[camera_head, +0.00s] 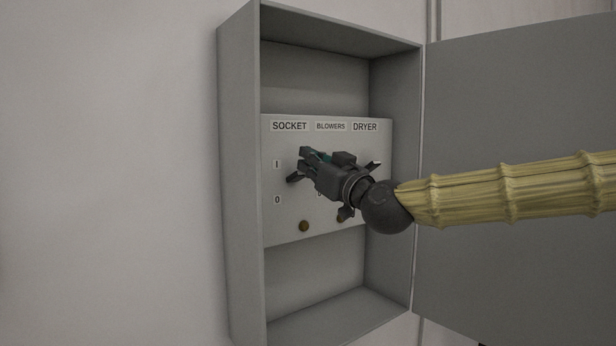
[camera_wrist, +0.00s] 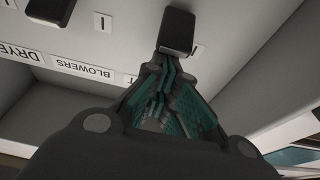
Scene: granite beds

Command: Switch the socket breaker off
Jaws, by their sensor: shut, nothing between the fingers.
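The socket breaker is a black toggle (camera_wrist: 177,30) at the top of the wrist view, beside an "I" mark. In the head view, a dark block (camera_head: 305,151) below the SOCKET label looks like its head. My gripper (camera_wrist: 160,68) is shut and empty, with its teal-padded fingertips right by the toggle's base; I cannot tell if they touch it. In the head view my gripper (camera_head: 318,157) covers much of the switch row. The socket lever appears nearer the "I" than the "0", but its exact tilt is partly hidden.
The switch panel (camera_head: 283,218) sits inside a grey wall box (camera_head: 240,150), whose door (camera_head: 520,110) stands open at the right. BLOWERS (camera_head: 331,127) and DRYER (camera_head: 365,127) labels lie right of SOCKET. Another black toggle (camera_wrist: 50,10) is close by.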

